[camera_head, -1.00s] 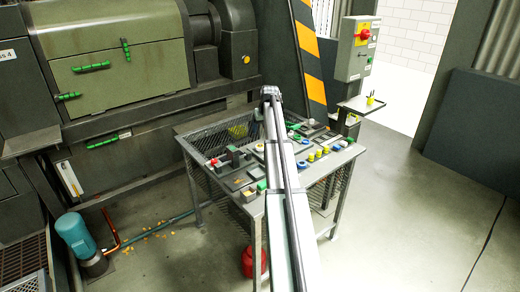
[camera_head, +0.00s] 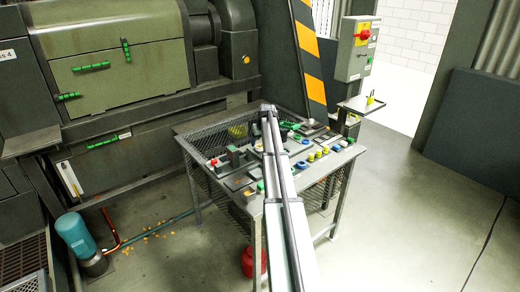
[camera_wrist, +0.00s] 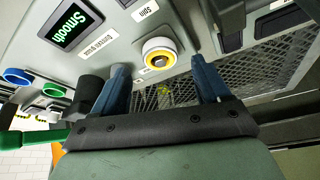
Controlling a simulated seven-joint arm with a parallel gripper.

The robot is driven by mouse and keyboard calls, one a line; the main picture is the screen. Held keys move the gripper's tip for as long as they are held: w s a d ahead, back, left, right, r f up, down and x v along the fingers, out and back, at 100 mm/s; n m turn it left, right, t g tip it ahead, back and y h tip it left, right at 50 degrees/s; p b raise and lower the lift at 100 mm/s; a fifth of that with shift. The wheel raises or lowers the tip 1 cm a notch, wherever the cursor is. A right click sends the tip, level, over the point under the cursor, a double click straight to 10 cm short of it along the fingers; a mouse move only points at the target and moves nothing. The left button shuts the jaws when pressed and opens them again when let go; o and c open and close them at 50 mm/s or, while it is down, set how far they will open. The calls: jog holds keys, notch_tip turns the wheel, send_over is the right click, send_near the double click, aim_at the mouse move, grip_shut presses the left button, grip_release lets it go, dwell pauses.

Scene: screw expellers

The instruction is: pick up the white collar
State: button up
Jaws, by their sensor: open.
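In the wrist view, a white collar (camera_wrist: 147,45) sits on the grey panel around a round control with a yellow ring and a grey centre. My gripper (camera_wrist: 159,65) is open, its two blue fingers apart, one on each side below the collar in the picture. Nothing is between the fingers, and I cannot tell how far the tips are from the panel. In the head view, my arm reaches over the control table (camera_head: 340,158). My arm hides the gripper there, and I cannot pick out the collar.
Near the collar are a lit display reading "Smooth" (camera_wrist: 73,24), a "Spin" label (camera_wrist: 146,10), blue (camera_wrist: 17,76) and green (camera_wrist: 53,91) ringed controls, and a dark knob (camera_wrist: 90,91). Mesh (camera_wrist: 240,70) lies beside the panel. In the head view, a switch box (camera_head: 357,48) stands behind the table.

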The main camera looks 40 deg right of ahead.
aim_at(260, 146)
jog(key=x, duration=0.3)
jog(key=shift+w+f, duration=0.25)
jog(key=c, duration=1.3)
